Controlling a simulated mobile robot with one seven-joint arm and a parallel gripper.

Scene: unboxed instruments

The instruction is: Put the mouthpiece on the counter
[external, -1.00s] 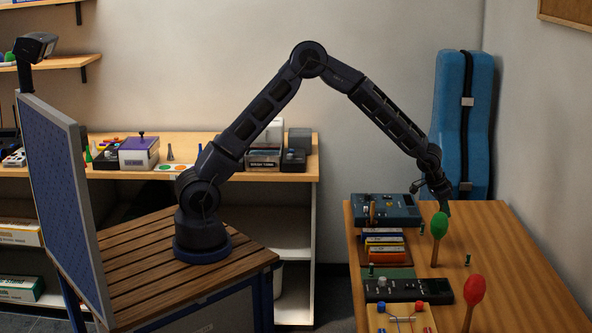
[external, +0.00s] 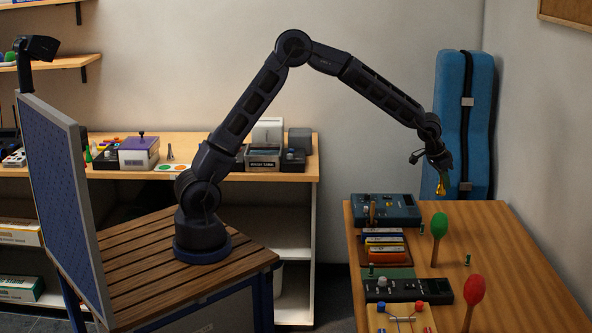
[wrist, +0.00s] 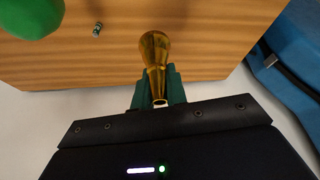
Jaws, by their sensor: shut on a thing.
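A small golden-amber mouthpiece (wrist: 156,60) is held between the green fingertips of my gripper (wrist: 158,90) in the wrist view. It also shows as a small yellow piece (external: 440,186) below my gripper (external: 441,167) in the external view. My gripper is shut on it and holds it in the air above the far part of the wooden table (external: 500,232). In the external view the fingers are small and partly dark, so their exact grip is clearer in the wrist view.
A blue instrument case (external: 462,110) stands behind. A shelf counter (external: 215,177) is at the back left.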

